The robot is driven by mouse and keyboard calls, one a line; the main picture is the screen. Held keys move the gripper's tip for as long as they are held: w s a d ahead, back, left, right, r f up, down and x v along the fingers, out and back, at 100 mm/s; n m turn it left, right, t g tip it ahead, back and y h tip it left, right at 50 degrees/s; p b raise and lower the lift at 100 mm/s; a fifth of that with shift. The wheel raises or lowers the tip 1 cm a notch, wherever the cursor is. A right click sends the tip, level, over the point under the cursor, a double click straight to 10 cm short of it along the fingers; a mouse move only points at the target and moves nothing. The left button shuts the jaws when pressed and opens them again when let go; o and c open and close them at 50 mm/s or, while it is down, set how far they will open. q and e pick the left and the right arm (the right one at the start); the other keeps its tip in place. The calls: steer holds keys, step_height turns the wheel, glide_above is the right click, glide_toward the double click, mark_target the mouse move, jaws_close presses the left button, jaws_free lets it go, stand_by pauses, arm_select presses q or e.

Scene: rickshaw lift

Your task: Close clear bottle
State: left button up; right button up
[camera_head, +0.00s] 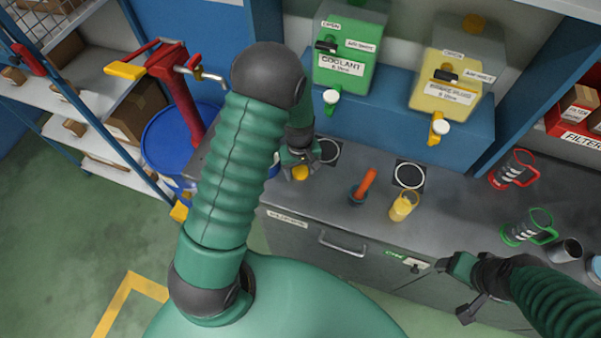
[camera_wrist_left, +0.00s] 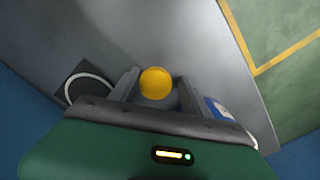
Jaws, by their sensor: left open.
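A round yellow cap (camera_wrist_left: 156,83) shows between the fingers of my left gripper (camera_wrist_left: 157,92) in the left wrist view. The gripper is open, with a gap on each side of the cap. In the head view the same yellow cap (camera_head: 300,173) sits just below my left gripper (camera_head: 299,158), over the grey workbench (camera_head: 330,215). A clear bottle body cannot be made out under the cap, and the gripper partly hides that spot. My right gripper (camera_head: 460,288) is low at the right, in front of the bench, with no object seen in it; its finger opening is unclear.
An orange-handled tool (camera_head: 364,186) and a yellow jug (camera_head: 402,206) stand on the bench. Red (camera_head: 513,170) and green (camera_head: 528,228) jugs stand farther right. Green coolant (camera_head: 347,55) and yellow (camera_head: 452,85) dispensers stand behind. A blue drum (camera_head: 160,150) is at left.

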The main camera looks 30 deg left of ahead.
arm_select(q)
steer(key=shift+s+a, duration=0.15)
steer(key=shift+a, duration=0.3)
steer(key=shift+c, duration=0.3)
steer(key=shift+w+a, duration=0.15)
steer(key=shift+w, duration=0.05)
steer(key=shift+c, duration=1.2)
steer(key=shift+w+f, duration=0.1)
steer(key=c, duration=0.9)
steer(key=shift+d, duration=0.25)
arm_select(e)
steer(key=shift+w+a+r, duration=0.1)
steer(key=shift+w+a, duration=0.15)
steer(key=shift+a, duration=0.3)
arm_select(q)
steer(key=shift+r, duration=0.25)
